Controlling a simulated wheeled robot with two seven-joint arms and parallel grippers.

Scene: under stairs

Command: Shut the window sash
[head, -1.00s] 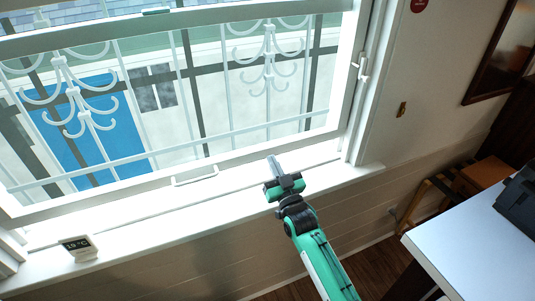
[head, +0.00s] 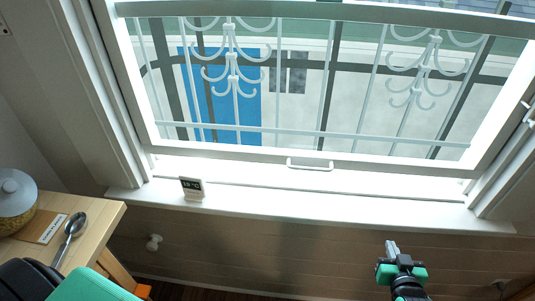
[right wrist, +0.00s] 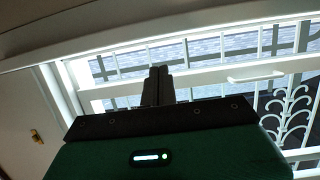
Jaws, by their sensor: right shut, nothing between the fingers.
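The white window sash (head: 230,153) spans the upper part of the head view. A pull handle (head: 310,165) sits on its lower rail, above the sill (head: 330,198). I cannot tell exactly how wide the gap between sash and sill is. My right gripper (head: 392,247) is shut and empty, below and right of the handle, in front of the wall under the sill. It looks clear of the window. In the right wrist view its fingers (right wrist: 157,78) point toward the window, with the handle (right wrist: 255,77) to their right. My left gripper is not in view.
A small digital thermometer (head: 192,188) stands on the sill at left. A wooden table (head: 100,232) with a jar (head: 15,200) and a spoon (head: 70,238) is at lower left. White bars (head: 235,70) are beyond the sash. The sill's middle is clear.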

